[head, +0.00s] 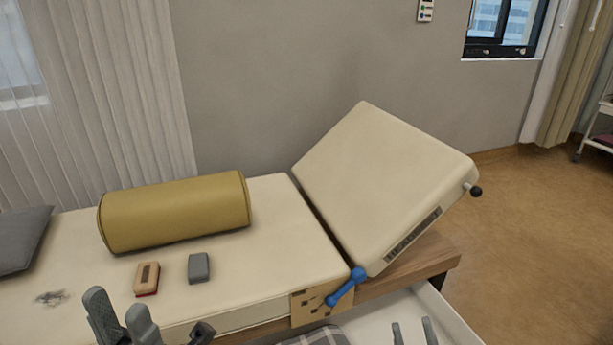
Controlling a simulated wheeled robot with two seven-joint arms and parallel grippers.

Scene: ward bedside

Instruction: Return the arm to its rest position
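My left gripper (117,301) is at the bottom left, in front of the bed's near edge. Its two grey fingers stand apart with nothing seen between them. My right gripper (411,322) is at the bottom right, over the white tray or drawer. Only its two fingertips show, apart and with nothing seen between them. Most of both arms is out of the picture. The cream bed (275,215) has its head section (385,185) tilted up. A blue lever (346,287) sits at the hinge on a wooden plate (303,306), clear of both grippers.
An olive bolster (175,212), a grey block (199,268), a brush-like block (147,279) and a dark pillow (22,238) lie on the bed. A plaid cloth (318,337) lies in the white tray or drawer (447,318).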

